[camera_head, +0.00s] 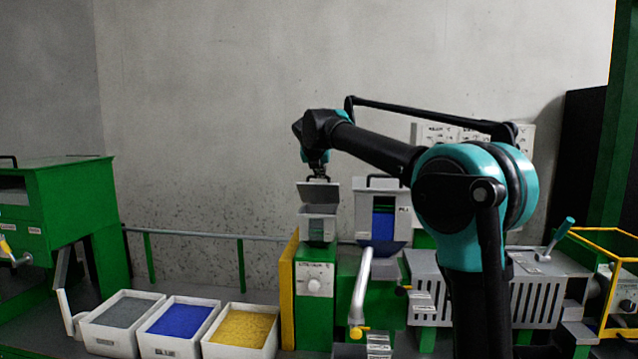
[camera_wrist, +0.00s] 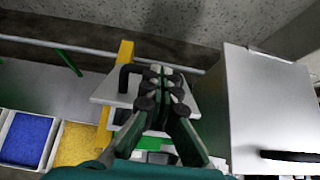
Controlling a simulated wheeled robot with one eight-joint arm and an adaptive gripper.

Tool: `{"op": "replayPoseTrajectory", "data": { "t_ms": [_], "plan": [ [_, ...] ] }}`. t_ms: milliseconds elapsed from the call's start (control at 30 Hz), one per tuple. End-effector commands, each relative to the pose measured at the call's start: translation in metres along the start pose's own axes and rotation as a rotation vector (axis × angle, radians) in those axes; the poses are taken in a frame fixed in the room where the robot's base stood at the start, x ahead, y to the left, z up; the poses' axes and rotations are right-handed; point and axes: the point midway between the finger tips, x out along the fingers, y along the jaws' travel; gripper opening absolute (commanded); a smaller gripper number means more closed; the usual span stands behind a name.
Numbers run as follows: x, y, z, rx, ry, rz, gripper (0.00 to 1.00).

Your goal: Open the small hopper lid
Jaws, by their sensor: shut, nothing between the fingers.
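The small hopper (camera_head: 317,222) is a pale grey box on a green machine body in the head view. Its grey lid (camera_head: 328,194) stands tilted up above the box, and part of the box's inside shows beneath it. My gripper (camera_head: 318,177) is just above and behind the lid's upper edge. In the wrist view, my gripper (camera_wrist: 161,76) is shut and empty, in front of the lid (camera_wrist: 106,90). The lid's black handle (camera_wrist: 124,78) lies just left of the fingers. The fingers hide part of the lid, and I cannot tell whether they touch it.
A larger hopper (camera_head: 382,212) with blue contents stands close on the right; its closed-looking lid (camera_wrist: 265,105) fills the wrist view's right. A yellow panel (camera_head: 288,285) stands left of the small hopper. Bins of grey (camera_head: 121,311), blue (camera_head: 180,319) and yellow (camera_head: 241,331) granules sit at lower left.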

Motion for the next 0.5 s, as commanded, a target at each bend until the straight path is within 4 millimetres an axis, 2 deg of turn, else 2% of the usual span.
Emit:
{"op": "replayPoseTrajectory", "data": {
  "t_ms": [300,500],
  "plan": [
    [0.018,0.0,0.036,0.001,-0.006,-0.002,0.0],
    [0.032,0.001,0.054,0.002,-0.007,-0.002,0.0]
  ]
}}
